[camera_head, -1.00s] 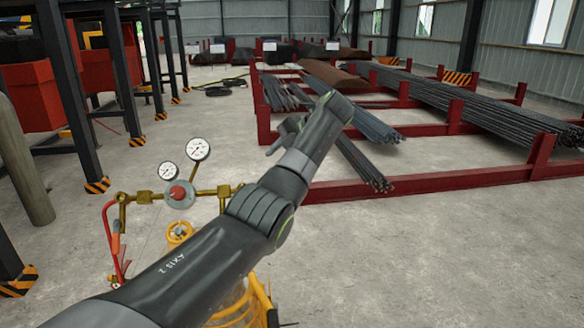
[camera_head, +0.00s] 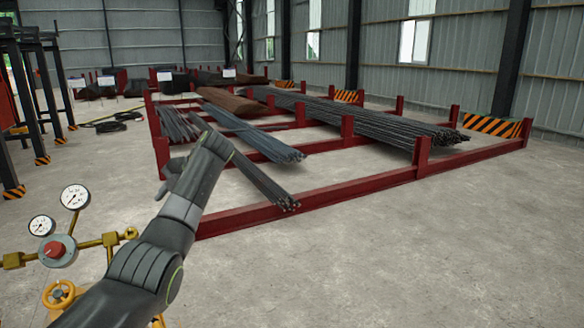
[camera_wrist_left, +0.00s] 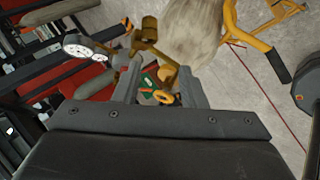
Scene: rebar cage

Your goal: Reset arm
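My left arm comes in from the lower left in the head view, dark grey, bent at the wrist. Its gripper (camera_head: 172,170) is mostly hidden behind the wrist, in front of the red rack. In the left wrist view, the two grey fingers of the left gripper (camera_wrist_left: 158,82) stand apart with a clear gap and nothing held between them. A brass valve assembly (camera_wrist_left: 150,45) and an orange ring show beyond the fingers; I cannot tell how far off they are. My right arm and gripper are not in view.
A red rack (camera_head: 330,210) with bundles of steel rebar (camera_head: 375,122) fills the middle. Pressure gauges (camera_head: 75,197) on brass fittings (camera_head: 100,242) stand at the lower left, beside my arm. Bare concrete floor (camera_head: 430,255) lies open at the right front.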

